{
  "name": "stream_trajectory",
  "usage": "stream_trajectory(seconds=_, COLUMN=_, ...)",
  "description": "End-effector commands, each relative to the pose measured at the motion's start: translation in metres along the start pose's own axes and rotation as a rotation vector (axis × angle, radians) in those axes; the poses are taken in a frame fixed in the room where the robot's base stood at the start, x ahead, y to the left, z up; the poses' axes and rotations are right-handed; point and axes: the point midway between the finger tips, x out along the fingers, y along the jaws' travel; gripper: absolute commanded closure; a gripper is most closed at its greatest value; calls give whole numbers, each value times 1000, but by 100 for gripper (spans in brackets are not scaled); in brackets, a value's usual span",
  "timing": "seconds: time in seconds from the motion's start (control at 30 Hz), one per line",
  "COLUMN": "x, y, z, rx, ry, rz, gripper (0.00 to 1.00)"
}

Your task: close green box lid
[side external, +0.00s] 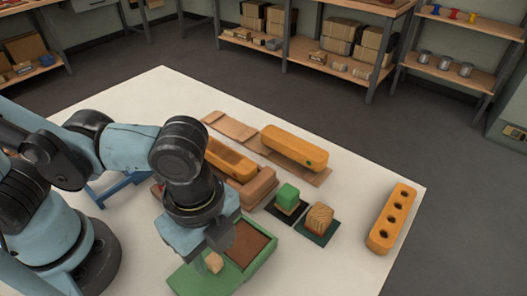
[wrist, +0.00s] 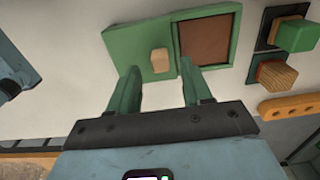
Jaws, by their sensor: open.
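The green box (side external: 262,258) stands at the front of the white table with its brown inside uncovered; it also shows in the wrist view (wrist: 239,40). Its green lid (wrist: 125,48) lies open and flat at the left of the box, edge against edge. A pale wooden knob (wrist: 160,62) stands on the lid near the box; the side view shows it too (side external: 214,263). My gripper (wrist: 158,75) is open, with its two green-looking fingers apart over the lid and the knob ahead of the gap between them. In the side view my gripper (side external: 208,243) partly hides the lid.
A green block (side external: 288,195) and a wooden block (side external: 319,217) sit on dark pads right of the box. An orange bar with holes (side external: 392,218) lies farther right. A long orange piece (side external: 294,147) and wooden parts lie behind. The front right of the table is clear.

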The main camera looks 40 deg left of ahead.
Motion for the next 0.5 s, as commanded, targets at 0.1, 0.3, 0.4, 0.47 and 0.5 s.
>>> stream_trajectory(seconds=0.1, x=10, y=0, z=-1, rx=0, ry=0, rz=0, gripper=51)
stream_trajectory(seconds=0.3, x=19, y=0, z=0, rx=0, ry=0, rz=0, gripper=51)
stream_trajectory(seconds=0.4, x=20, y=0, z=0, rx=0, ry=0, rz=0, gripper=51)
stream_trajectory(seconds=0.47, x=20, y=0, z=0, rx=0, ry=0, rz=0, gripper=51)
stream_trajectory(seconds=0.5, x=20, y=0, z=0, rx=0, ry=0, rz=0, gripper=51)
